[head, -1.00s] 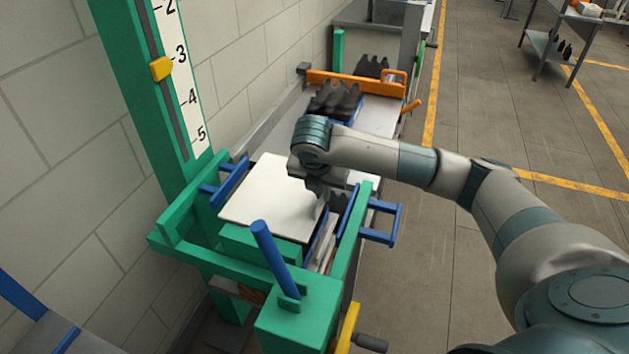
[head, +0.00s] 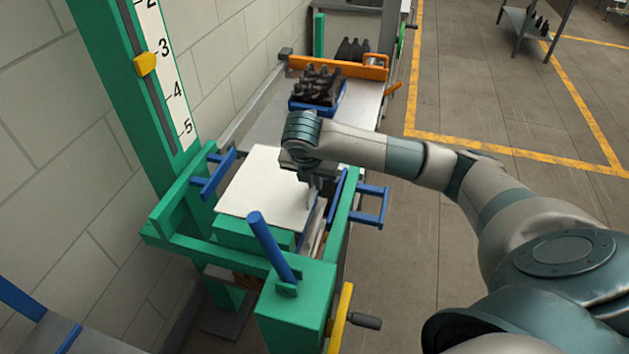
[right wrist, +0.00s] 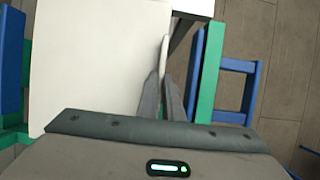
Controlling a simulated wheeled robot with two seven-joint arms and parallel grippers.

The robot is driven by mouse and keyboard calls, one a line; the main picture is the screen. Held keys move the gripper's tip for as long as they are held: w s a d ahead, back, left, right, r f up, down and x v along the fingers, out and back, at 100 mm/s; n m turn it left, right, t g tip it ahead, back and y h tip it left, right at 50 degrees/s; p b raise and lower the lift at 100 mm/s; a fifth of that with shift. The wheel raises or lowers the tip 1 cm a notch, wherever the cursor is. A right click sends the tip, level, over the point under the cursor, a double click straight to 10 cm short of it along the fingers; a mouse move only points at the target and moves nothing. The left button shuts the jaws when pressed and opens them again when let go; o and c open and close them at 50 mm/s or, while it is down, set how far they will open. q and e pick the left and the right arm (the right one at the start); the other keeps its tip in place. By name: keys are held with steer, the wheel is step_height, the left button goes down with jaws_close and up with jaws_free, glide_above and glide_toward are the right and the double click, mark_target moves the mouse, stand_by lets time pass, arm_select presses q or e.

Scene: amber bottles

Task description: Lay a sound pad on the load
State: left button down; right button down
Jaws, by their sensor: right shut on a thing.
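A white square pad (head: 258,190) lies flat over a green block (head: 240,236) inside the green frame; it also shows in the right wrist view (right wrist: 90,60). What lies under most of the pad is hidden. My right gripper (head: 313,190) is at the pad's right edge, pointing down. In the right wrist view its fingers (right wrist: 163,92) are closed on a thin pale edge at the pad's right side. I cannot tell whether the pad rests fully on what is below. My left gripper is out of view.
The green frame has blue handles (head: 372,205) and a blue lever (head: 270,245). A yellow crank (head: 341,318) is at the front. Behind, a blue crate of dark bottles (head: 318,84) stands before an orange bar (head: 335,68).

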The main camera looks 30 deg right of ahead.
mark_target(315, 194)
steer(key=shift+f+b, duration=1)
steer(key=shift+f, duration=1.5)
steer(key=shift+f+b, duration=0.9)
steer(key=c, duration=1.8)
jaws_free()
steer(key=shift+c, duration=0.2)
steer(key=shift+r, duration=0.1)
steer(key=shift+s+a+r, duration=0.1)
steer(key=shift+a+r, duration=0.1)
steer(key=shift+r, duration=0.25)
steer(key=b+v, duration=0.2)
steer(key=v, duration=0.3)
steer(key=shift+r, duration=0.15)
steer(key=p+v, duration=0.1)
steer(key=v, duration=1)
steer(key=shift+s, duration=0.2)
